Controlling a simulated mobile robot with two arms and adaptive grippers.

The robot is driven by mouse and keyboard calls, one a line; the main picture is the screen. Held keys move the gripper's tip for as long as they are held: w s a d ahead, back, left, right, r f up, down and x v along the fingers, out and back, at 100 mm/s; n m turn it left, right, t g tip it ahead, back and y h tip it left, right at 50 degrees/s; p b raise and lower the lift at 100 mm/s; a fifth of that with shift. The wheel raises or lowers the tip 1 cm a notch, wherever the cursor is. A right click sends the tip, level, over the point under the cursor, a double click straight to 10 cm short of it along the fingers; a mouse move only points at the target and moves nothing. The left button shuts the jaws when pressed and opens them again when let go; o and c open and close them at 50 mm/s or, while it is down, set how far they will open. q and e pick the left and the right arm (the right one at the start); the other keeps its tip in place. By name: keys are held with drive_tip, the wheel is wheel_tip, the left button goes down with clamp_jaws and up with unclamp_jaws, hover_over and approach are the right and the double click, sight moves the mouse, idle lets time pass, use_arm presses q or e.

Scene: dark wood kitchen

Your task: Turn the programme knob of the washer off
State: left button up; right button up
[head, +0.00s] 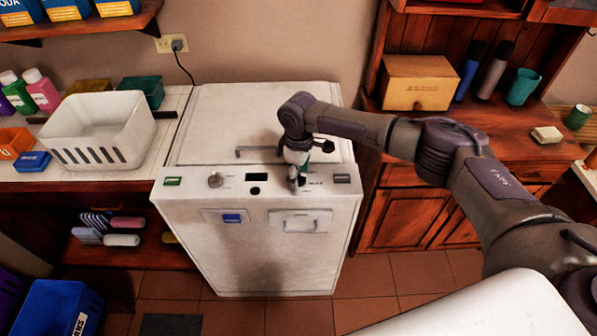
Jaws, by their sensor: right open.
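The white washer (245,255) stands in the middle of the head view, with its control panel along the upper front edge. A round grey knob (215,180) sits on the left part of the panel. My right gripper (297,183) is over the right part of the panel, pointing down, with its fingers apart and nothing visible between them. The gripper is well to the right of the grey knob and hides part of the panel; whether it touches the panel I cannot tell. The left gripper is not in view.
A white basket (98,130) stands on the counter left of the washer, near bottles and small boxes. A wooden cabinet (410,215) stands on the right, holding a wooden box (420,83) and cups. A blue bin (60,307) is at the lower left.

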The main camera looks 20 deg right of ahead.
drive_tip(key=c, duration=1.1)
drive_tip(key=shift+c, duration=0.2)
drive_tip(key=n, duration=0.4)
drive_tip(key=shift+n+p, duration=0.3)
drive_tip(key=shift+n, duration=0.1)
drive_tip(key=n, duration=1.5)
drive_tip(key=shift+s+b, duration=0.1)
drive_tip(key=shift+b, duration=0.2)
